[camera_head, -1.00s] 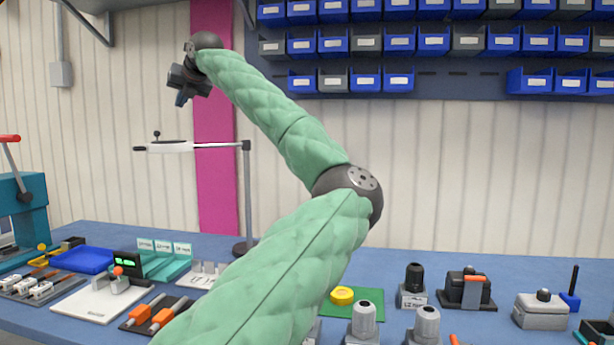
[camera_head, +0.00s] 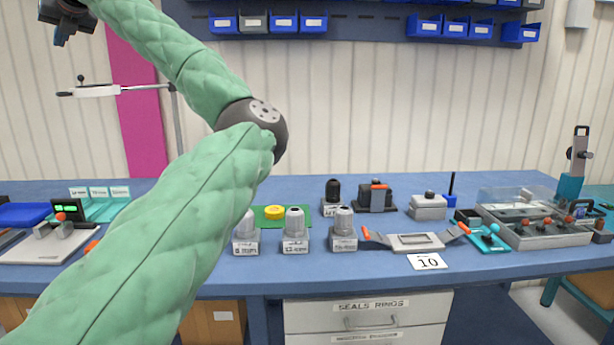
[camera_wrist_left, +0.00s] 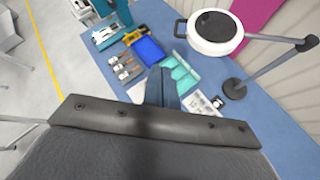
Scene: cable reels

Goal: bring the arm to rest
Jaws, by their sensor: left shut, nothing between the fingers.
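My left arm in its green padded sleeve rises across the left of the head view. My left gripper (camera_head: 62,36) is at the top left corner, high above the bench and near the pole lamp's head. It is small and dark there. In the left wrist view the shut fingers (camera_wrist_left: 161,75) point down over the bench, with nothing between them. My right gripper is in neither view.
The blue bench (camera_head: 400,272) holds a white lamp (camera_head: 97,91) on a pole, a blue tray (camera_head: 22,215), several grey cylinders, a clear-lidded box (camera_head: 530,218) and a "10" card (camera_head: 428,262). Blue bins (camera_head: 284,22) hang on the wall. The wrist view shows open floor left of the bench.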

